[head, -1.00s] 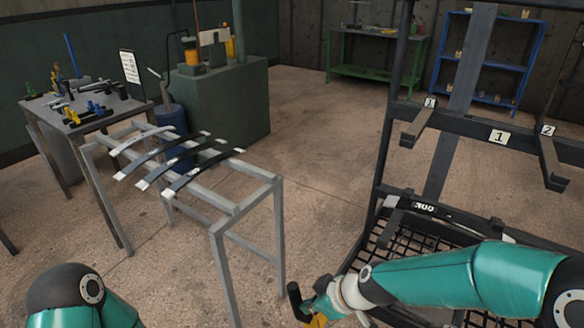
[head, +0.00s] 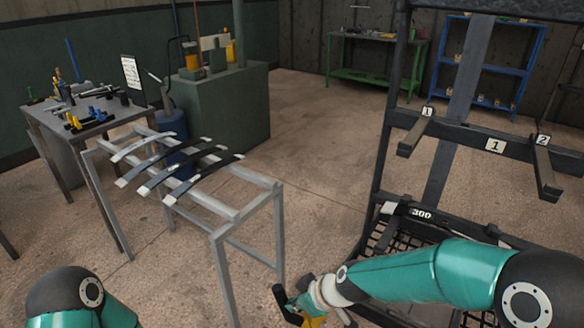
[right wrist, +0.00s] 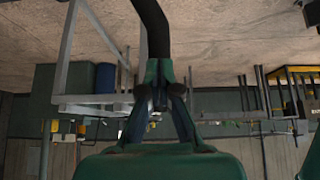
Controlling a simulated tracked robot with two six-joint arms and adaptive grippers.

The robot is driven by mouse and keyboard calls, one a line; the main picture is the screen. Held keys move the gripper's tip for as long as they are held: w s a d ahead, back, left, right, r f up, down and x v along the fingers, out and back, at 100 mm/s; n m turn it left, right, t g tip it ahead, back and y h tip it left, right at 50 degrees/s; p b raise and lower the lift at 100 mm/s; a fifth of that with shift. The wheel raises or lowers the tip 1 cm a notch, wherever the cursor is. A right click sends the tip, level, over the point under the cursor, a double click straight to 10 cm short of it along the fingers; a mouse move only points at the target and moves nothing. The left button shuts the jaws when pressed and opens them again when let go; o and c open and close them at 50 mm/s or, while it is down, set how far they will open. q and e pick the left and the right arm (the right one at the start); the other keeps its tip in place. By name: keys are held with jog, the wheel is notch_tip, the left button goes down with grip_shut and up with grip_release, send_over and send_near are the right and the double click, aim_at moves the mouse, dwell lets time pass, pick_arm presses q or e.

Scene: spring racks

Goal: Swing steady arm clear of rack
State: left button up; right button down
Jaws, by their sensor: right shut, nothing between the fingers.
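The dark rack (head: 381,130) stands at the right of the head view, with short arms tagged 1 (head: 415,135) and 2 (head: 546,172). A dark bar marked 300 (head: 421,214) lies low in it, partly hidden by my right arm. My right gripper (head: 297,310) is low in the head view, left of the rack's lower mesh and apart from the uprights. In the right wrist view its fingers (right wrist: 163,88) are shut. A black curved piece (right wrist: 152,28) reaches out past them; I cannot tell what it belongs to. My left gripper is out of view.
A grey stand (head: 217,232) holds several leaf springs (head: 187,182) left of my right gripper. A tool table (head: 50,125) and a green cabinet (head: 235,110) stand behind it. Green (head: 375,72) and blue (head: 485,62) shelves are at the back. Floor between stand and rack is clear.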

aim_at(275, 291)
jog(key=shift+w+a+p, duration=0.5)
jog(key=shift+w+a, duration=0.05)
jog(key=shift+a, duration=0.25)
jog(key=shift+w+a+p, duration=0.55)
jog(key=shift+a, duration=0.25)
jog(key=shift+w+a+p, duration=0.5)
jog(key=shift+w+a, duration=0.05)
jog(key=shift+a, duration=0.25)
jog(key=shift+w+a+p, duration=2.6)
jog(key=shift+a+p, duration=0.5)
jog(key=shift+a, duration=0.8)
jog(key=s+d+b, duration=0.3)
jog(key=d+b, duration=0.2)
jog(key=b, duration=0.1)
jog(key=shift+s+b, duration=0.2)
jog(key=shift+b, duration=0.1)
